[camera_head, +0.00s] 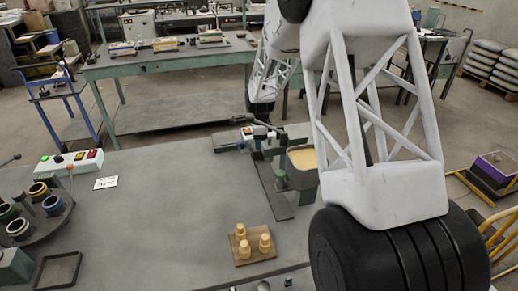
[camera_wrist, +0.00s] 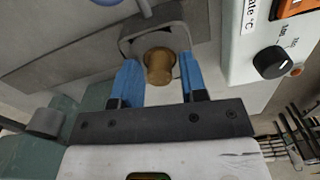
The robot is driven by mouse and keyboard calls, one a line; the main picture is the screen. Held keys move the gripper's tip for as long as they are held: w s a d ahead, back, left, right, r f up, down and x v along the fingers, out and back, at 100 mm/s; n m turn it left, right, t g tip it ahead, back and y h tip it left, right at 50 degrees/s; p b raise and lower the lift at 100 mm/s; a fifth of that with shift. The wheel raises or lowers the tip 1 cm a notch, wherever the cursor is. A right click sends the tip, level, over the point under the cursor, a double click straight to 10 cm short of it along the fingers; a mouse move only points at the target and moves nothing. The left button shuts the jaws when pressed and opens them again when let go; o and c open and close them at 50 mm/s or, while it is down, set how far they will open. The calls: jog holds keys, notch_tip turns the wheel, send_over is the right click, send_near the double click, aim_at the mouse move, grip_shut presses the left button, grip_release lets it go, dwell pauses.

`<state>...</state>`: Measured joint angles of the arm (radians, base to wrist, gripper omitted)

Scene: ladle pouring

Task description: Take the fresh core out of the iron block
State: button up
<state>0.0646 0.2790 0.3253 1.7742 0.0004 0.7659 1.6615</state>
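A golden-brown core (camera_wrist: 158,66) sits between the two blue fingers of my gripper (camera_wrist: 158,72) in the wrist view. The fingers stand close on both sides of it. I cannot tell whether both touch it. A grey metal arch (camera_wrist: 184,36), possibly part of the iron block, curves around and behind the core. In the head view the end of my arm hangs over the bench fixture (camera_head: 262,142); the fingers and the core between them are too small or hidden there.
A wooden tray (camera_head: 245,261) carries three golden cores near the front. A sand-filled bin (camera_head: 303,180) stands right of the fixture. A control box with a dial (camera_wrist: 270,63) is close on the right. A carousel (camera_head: 50,230) with cups stands left. The bench (camera_head: 150,215) between is clear.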

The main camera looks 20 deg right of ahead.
grip_shut()
jog(key=shift+r, duration=0.15)
notch_tip(320, 180, up, 10)
dwell(0.7)
dwell(0.4)
